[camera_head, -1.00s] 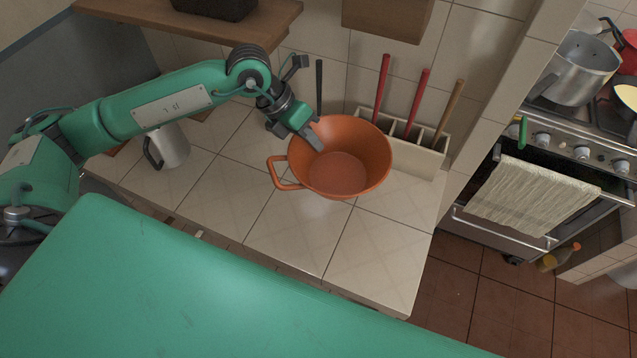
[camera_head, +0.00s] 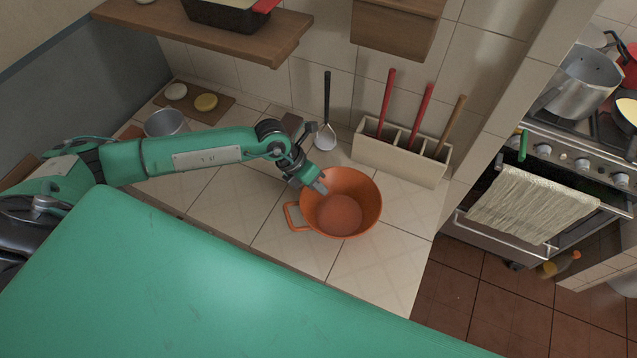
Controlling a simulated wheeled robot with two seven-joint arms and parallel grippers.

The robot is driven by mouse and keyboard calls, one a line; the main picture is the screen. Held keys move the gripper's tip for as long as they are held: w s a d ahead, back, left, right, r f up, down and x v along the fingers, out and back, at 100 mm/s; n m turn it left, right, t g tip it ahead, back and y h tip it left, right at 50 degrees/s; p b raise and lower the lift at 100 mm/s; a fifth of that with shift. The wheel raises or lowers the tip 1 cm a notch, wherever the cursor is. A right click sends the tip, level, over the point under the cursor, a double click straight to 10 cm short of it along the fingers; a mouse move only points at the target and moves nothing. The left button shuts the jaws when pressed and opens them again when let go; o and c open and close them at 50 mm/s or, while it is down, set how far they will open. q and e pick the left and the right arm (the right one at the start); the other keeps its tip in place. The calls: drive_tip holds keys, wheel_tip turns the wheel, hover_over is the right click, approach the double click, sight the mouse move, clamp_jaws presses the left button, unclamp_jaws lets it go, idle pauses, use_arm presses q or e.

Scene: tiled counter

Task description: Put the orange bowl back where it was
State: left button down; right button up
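The orange bowl (camera_head: 341,217) is upright over the front part of the tiled counter (camera_head: 376,275), its handle pointing left. It looks low, at or just above the tiles; I cannot tell if it touches them. My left gripper (camera_head: 318,185) is at the bowl's left rim, one finger showing inside the wall; it appears shut on the rim. The other finger is hidden. My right gripper is not in view.
A utensil box (camera_head: 398,162) with red and wooden handles stands behind the bowl. A ladle (camera_head: 325,137) is by the wall. A metal cup (camera_head: 167,124) stands behind my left arm. A shelf (camera_head: 205,27) overhangs the back left. Tiles in front of the bowl are clear.

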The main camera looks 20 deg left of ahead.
use_arm(q)
drive_tip(key=c, duration=2.1)
unclamp_jaws()
drive_tip(key=shift+f, duration=0.1)
drive_tip(key=o, duration=0.4)
drive_tip(key=shift+a+r, duration=0.1)
drive_tip(key=shift+r, duration=0.2)
drive_tip(key=b+v, duration=0.4)
drive_tip(key=v, duration=0.7)
drive_tip(key=shift+a+r, duration=0.1)
drive_tip(key=shift+r, duration=0.25)
